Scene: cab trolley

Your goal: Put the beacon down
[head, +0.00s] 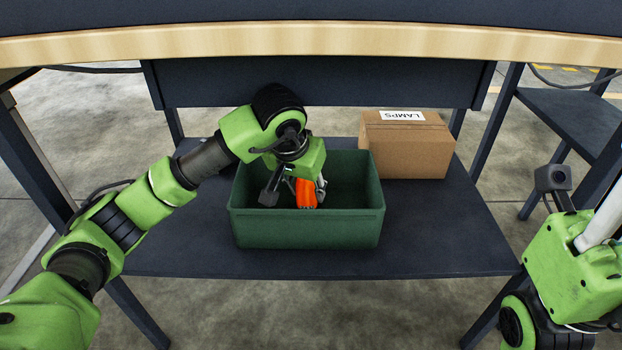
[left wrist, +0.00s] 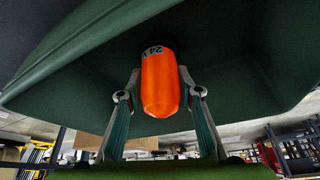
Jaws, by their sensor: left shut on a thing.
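The crate wall (left wrist: 230,60) fills the background there. I cannot tell whether the beacon touches the crate floor. My right gripper's fingers are out of view.
The crate stands on a dark lower shelf (head: 430,235). A cardboard box (head: 410,150) labelled "LAMPS" stands behind and right of it. The shelf right of the crate is clear. My right arm is at the lower right.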

